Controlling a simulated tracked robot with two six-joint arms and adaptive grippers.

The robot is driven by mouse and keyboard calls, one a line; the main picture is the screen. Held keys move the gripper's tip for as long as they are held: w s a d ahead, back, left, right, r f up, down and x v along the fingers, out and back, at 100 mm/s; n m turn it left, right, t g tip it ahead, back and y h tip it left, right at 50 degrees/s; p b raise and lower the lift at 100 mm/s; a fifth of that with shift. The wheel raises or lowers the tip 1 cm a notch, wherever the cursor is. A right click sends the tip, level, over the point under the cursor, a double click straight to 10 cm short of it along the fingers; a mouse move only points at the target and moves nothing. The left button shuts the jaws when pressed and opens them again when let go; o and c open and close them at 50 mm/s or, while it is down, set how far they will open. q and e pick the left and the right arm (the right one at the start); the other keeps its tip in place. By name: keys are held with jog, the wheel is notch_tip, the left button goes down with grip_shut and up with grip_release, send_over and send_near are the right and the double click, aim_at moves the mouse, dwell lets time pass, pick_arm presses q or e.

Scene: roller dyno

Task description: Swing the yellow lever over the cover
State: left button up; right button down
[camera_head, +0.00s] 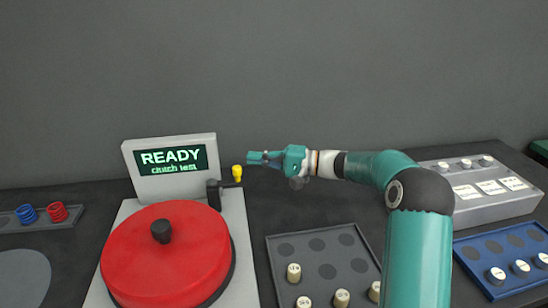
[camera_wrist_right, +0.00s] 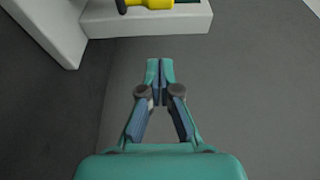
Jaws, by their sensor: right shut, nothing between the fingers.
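The yellow lever (camera_head: 237,173) stands at the back right corner of the grey tester, its dark arm running left to a black pivot (camera_head: 214,191). The red round cover (camera_head: 165,255) with a black knob lies on the tester, left of and nearer than the lever. My right gripper (camera_head: 254,159) is shut and empty, just right of the lever's yellow end and apart from it. In the right wrist view, the gripper (camera_wrist_right: 160,66) points at the tester's edge, with the yellow lever end (camera_wrist_right: 146,3) ahead, partly cut off. My left gripper is not in view.
A screen reading READY, clutch test (camera_head: 173,160) stands behind the cover. A dark tray (camera_head: 290,238) with several pale cylinders lies to the right. A grey box (camera_head: 480,208) and a blue tray (camera_head: 520,248) are far right. Red and blue coils (camera_head: 57,211) sit left.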

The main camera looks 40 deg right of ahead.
jog(key=shift+s+a+p, duration=0.15)
jog(key=shift+s+a, duration=0.05)
jog(key=shift+a, duration=0.55)
jog(key=shift+s+a+p, duration=0.1)
jog(key=shift+s+a, duration=0.05)
jog(key=shift+a, duration=0.55)
jog(key=shift+s+a+p, duration=0.15)
jog(key=shift+s+a, duration=0.05)
jog(key=shift+a, duration=0.55)
